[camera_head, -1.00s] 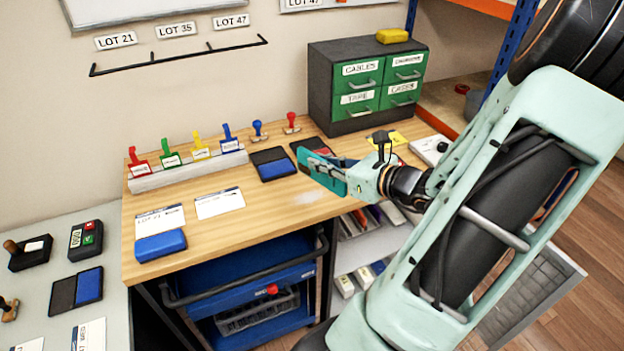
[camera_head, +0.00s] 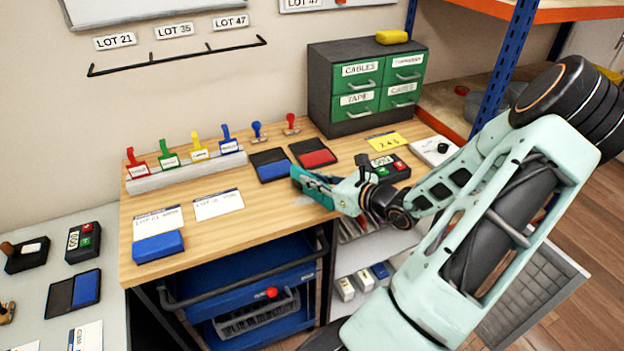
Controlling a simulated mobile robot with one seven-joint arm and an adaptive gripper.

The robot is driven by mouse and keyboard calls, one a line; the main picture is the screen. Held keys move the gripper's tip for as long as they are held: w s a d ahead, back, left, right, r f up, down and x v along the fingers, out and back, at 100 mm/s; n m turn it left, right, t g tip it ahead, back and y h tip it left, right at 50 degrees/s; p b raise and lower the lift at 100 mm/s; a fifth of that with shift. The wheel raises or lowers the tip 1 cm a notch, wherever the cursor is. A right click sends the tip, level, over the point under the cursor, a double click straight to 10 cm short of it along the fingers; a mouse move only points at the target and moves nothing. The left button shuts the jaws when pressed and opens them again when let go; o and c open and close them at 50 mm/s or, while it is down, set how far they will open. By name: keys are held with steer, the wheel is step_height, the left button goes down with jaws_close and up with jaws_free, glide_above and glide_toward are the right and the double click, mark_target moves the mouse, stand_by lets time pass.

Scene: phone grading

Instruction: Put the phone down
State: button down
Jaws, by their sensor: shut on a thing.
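The phone (camera_head: 301,178) is a flat teal slab with a dark side, seen at the left end of my arm. My gripper (camera_head: 327,190) is shut on it and holds it low over the front right part of the wooden bench top (camera_head: 260,218). The phone is tilted, and my gripper partly hides it. I cannot tell whether its lower edge touches the wood.
An open red ink pad (camera_head: 318,158) and a blue ink pad (camera_head: 272,170) lie behind the phone. A keypad device (camera_head: 390,167) and a yellow card (camera_head: 384,141) lie to the right. Bare wood lies between.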

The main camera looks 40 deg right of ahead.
steer(key=shift+f, duration=0.2)
steer(key=c, duration=2)
jaws_free()
steer(key=shift+c, duration=0.2)
steer(key=shift+r, duration=0.1)
steer(key=shift+r, duration=0.1)
steer(key=shift+s+d+r, duration=0.1)
steer(key=shift+s, duration=0.15)
steer(key=v, duration=1.1)
steer(key=shift+s, duration=0.25)
steer(key=shift+w+r, duration=0.1)
